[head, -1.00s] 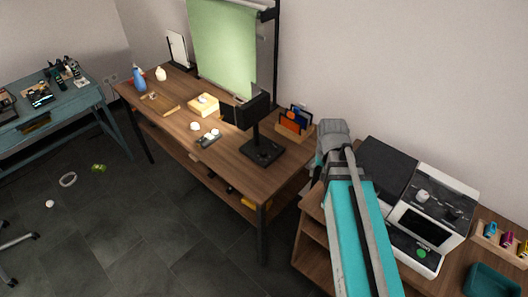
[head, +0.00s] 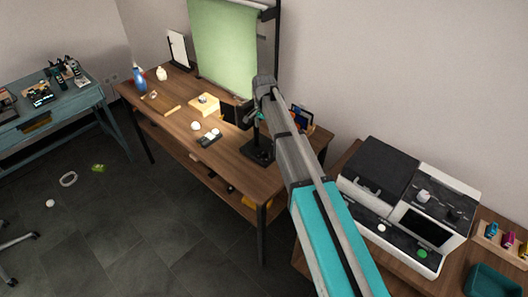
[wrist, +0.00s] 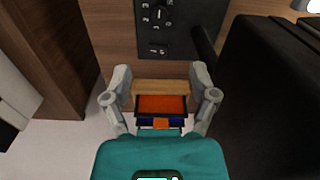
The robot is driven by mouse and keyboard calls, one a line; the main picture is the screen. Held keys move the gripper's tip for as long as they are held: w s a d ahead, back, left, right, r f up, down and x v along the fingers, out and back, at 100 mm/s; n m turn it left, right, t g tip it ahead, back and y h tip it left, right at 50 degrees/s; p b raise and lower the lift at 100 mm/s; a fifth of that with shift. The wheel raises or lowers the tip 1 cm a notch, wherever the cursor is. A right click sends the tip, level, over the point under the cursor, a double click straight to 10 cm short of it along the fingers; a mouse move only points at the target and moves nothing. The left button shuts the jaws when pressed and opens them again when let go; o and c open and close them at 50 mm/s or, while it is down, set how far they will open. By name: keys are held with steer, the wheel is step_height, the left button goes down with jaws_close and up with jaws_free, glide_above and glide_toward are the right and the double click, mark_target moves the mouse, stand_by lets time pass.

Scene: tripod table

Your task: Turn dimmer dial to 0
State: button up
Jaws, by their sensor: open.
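The dimmer dial (wrist: 160,14) is a small dark knob with a pale pointer mark, on a dark panel (wrist: 180,35) at the top of the wrist view. White numbers surround it; they are too small to read surely. The panel appears to be the base of the black desk lamp, whose base (head: 252,152) shows on the wooden table in the head view. My gripper (wrist: 160,75) is open and empty, its fingers apart, with the dial beyond its fingertips. In the head view my gripper is hard to make out beside the lamp, and the dial cannot be made out.
The black lamp head (wrist: 270,90) fills the right of the wrist view, close to my gripper. A wooden rack with an orange item (wrist: 160,104) shows between the fingers. A white-and-black machine (head: 400,215) stands on the right table. Small items lie on the wooden table (head: 185,125).

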mark_target(264, 152)
steer(key=shift+f, duration=0.25)
step_height(264, 152, down, 13)
steer(key=b, duration=1.3)
steer(key=shift+f+b, duration=0.15)
steer(key=shift+b, duration=0.25)
stand_by(0.3)
jaws_close()
steer(key=shift+a, duration=0.15)
